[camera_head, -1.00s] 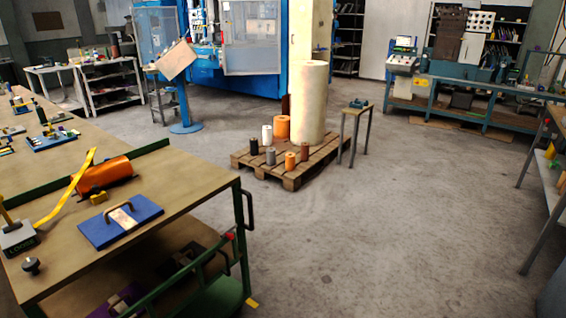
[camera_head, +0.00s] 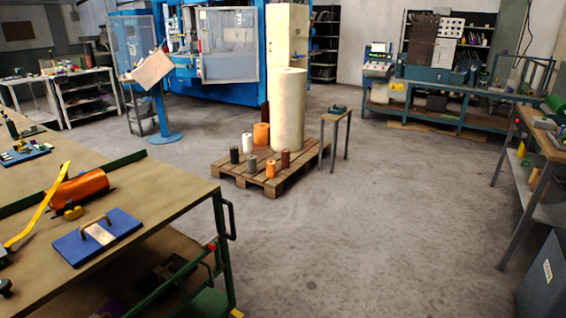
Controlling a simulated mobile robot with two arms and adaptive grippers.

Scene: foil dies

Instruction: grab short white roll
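The short white roll (camera_head: 247,142) stands upright on the wooden pallet (camera_head: 287,183) in the middle of the head view. An orange roll (camera_head: 261,134) stands just right of it, and a dark roll (camera_head: 234,154) and a grey roll (camera_head: 252,163) stand in front of it. A small orange roll (camera_head: 270,168) and a brown roll (camera_head: 285,158) are at the pallet's front. A large cream roll (camera_head: 289,110) towers at the back right of the pallet. Neither of my grippers shows in the view.
A green-framed workbench (camera_head: 170,202) with a blue plate (camera_head: 97,239) fills the left foreground. A small table (camera_head: 337,119) stands right of the pallet. A blue stand (camera_head: 165,138) is behind left. The floor (camera_head: 370,240) in front and to the right is clear.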

